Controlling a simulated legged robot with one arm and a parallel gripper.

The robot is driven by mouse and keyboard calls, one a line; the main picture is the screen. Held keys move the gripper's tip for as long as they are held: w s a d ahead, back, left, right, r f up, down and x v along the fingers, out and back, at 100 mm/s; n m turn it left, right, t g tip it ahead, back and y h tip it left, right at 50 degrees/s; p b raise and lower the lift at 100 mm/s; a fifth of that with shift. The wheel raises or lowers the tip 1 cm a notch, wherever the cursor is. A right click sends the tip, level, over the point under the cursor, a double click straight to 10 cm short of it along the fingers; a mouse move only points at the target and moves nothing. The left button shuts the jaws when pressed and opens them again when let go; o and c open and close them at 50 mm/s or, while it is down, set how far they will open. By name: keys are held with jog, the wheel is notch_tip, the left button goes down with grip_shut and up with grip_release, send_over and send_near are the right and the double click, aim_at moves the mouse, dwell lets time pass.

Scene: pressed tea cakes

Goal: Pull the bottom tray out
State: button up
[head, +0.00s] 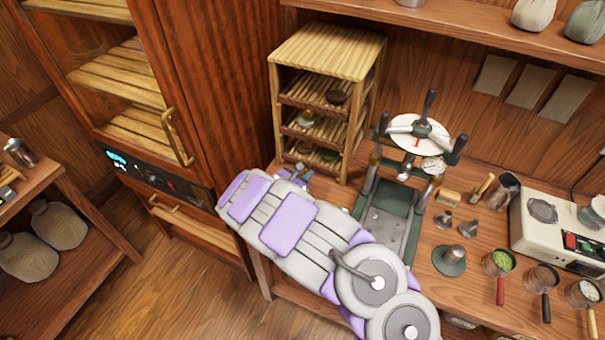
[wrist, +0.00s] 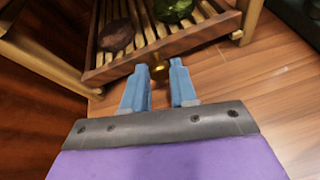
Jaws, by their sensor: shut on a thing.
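The wooden rack (head: 325,55) stands on the counter with slatted trays stacked in it. The bottom tray (wrist: 205,36) fills the top of the wrist view, with a dark brown cake (wrist: 115,36) and a green one (wrist: 174,9) on its slats. A small brass knob (wrist: 160,72) sits on its front rail. My gripper (wrist: 160,70) has its blue fingers on either side of the knob and is shut on it. In the head view my gripper (head: 295,172) is low at the rack's front, and my arm hides part of the counter.
A press (head: 390,205) with a round dial stands just right of the rack. Tools, cups and a scale (head: 545,225) crowd the counter's right. A tall wooden cabinet (head: 225,90) stands left. The floor (head: 190,285) before the counter is clear.

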jog(key=shift+d, duration=0.15)
jog(key=c, duration=0.3)
jog(key=shift+a, duration=0.2)
grip_shut()
jog(key=shift+s, duration=0.1)
jog(key=s+a+p, duration=0.1)
jog(key=s, duration=0.3)
jog(key=s+a+p, duration=0.2)
jog(key=s, duration=0.2)
jog(key=s+a+p, duration=0.1)
jog(key=s+p, duration=0.1)
jog(key=s, duration=0.2)
jog(key=shift+s+a, duration=0.25)
jog(key=shift+a, duration=0.05)
jog(key=shift+s+f, duration=0.1)
jog(key=shift+s, duration=0.05)
jog(key=o, duration=0.9)
grip_release()
jog(key=shift+a, duration=0.15)
